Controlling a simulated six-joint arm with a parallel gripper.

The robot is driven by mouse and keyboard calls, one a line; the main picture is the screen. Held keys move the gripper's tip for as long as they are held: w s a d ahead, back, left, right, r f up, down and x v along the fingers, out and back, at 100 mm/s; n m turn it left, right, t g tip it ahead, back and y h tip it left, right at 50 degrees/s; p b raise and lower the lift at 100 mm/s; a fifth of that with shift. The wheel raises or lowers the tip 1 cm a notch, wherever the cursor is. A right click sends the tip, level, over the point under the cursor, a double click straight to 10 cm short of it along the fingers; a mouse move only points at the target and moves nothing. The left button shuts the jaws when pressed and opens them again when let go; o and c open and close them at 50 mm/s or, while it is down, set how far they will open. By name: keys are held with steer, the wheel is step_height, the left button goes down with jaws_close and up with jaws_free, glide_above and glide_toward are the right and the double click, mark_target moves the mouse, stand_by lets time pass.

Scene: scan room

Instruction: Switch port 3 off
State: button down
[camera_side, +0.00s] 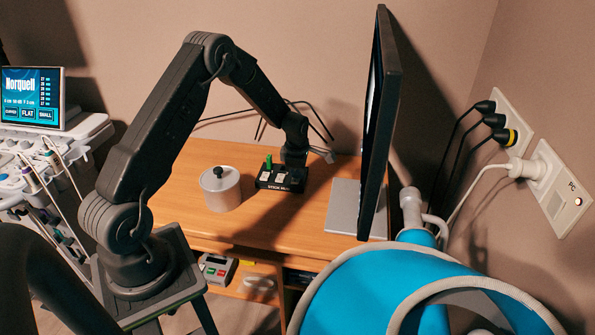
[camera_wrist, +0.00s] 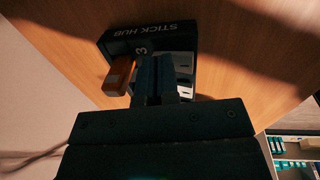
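An orange-brown stick (camera_wrist: 118,76) shows beside my fingers in the wrist view. My gripper (camera_side: 291,167) points down at the hub. Its fingers (camera_wrist: 154,78) look together with nothing seen between them. They hide part of the hub; I cannot tell whether they touch it.
A white lidded pot (camera_side: 220,188) stands left of the hub on the desk (camera_side: 185,210). The monitor (camera_side: 381,120) stands close on the right, on a grey base (camera_side: 343,207). Wall sockets (camera_side: 510,115) with several plugs and cables are at the right.

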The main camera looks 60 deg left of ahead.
mark_target(295, 180)
steer(key=shift+s+d+f, duration=0.15)
steer(key=shift+s+f, duration=0.05)
steer(key=shift+f, duration=0.05)
steer(key=shift+s+d+r, duration=0.15)
steer(key=shift+s+d, duration=0.35)
steer(key=shift+d, duration=0.05)
steer(key=shift+r, duration=0.1)
steer(key=shift+r, duration=0.3)
step_height(295, 180, up, 13)
steer(key=s+d, duration=0.1)
steer(key=shift+d+r, duration=0.1)
steer(key=shift+w+a+r, duration=0.15)
steer(key=shift+w+a, duration=0.2)
steer(key=shift+a, duration=0.35)
